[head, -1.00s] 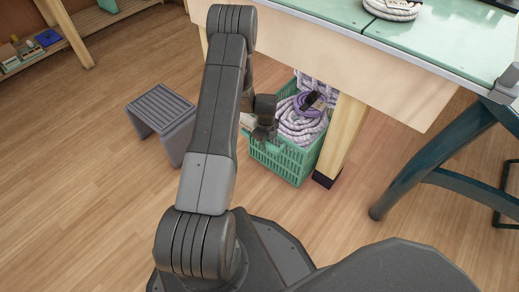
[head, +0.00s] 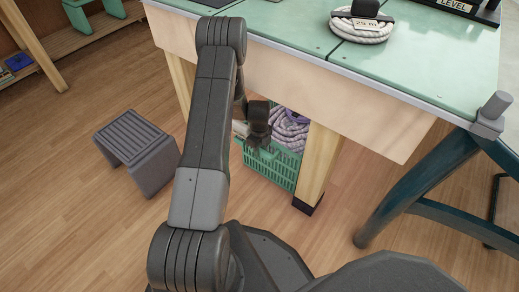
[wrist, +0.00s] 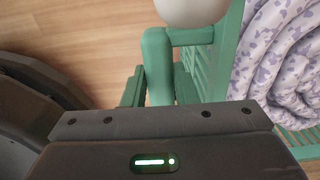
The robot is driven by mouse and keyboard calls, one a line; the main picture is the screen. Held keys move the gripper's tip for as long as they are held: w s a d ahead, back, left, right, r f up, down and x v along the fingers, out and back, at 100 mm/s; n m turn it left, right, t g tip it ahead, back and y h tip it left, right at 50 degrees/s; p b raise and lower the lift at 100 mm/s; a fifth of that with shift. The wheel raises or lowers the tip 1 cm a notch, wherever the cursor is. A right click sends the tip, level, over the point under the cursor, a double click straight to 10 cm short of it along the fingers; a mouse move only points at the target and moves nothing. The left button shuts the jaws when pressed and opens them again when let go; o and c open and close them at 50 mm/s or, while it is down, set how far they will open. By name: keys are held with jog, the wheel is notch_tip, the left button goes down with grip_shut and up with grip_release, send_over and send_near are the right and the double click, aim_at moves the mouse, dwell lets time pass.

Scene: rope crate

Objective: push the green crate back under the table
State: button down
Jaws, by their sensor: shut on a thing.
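The green crate (head: 270,168) stands on the floor beside the wooden table leg, largely under the table (head: 290,68), whose front edge hides its rear. Coiled pale purple rope (head: 291,131) fills it; the coils also show at the right in the wrist view (wrist: 285,60). My gripper (head: 261,143) is at the crate's near upper edge, in front of the table. In the wrist view a green handle bar (wrist: 157,65) stands out from the crate's slatted wall (wrist: 228,50) at my gripper, which is shut on it.
The table leg (head: 318,165) stands close to the crate's right side. A grey slatted stool (head: 138,150) is at the left, with bare floor (head: 90,225) in front. A teal trestle leg (head: 415,185) is at the right. A white rounded thing (wrist: 190,10) is at the wrist view's top.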

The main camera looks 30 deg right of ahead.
jog(key=shift+d, duration=0.2)
jog(key=c, duration=1.2)
grip_release()
jog(key=shift+o, duration=0.2)
jog(key=shift+a, duration=0.2)
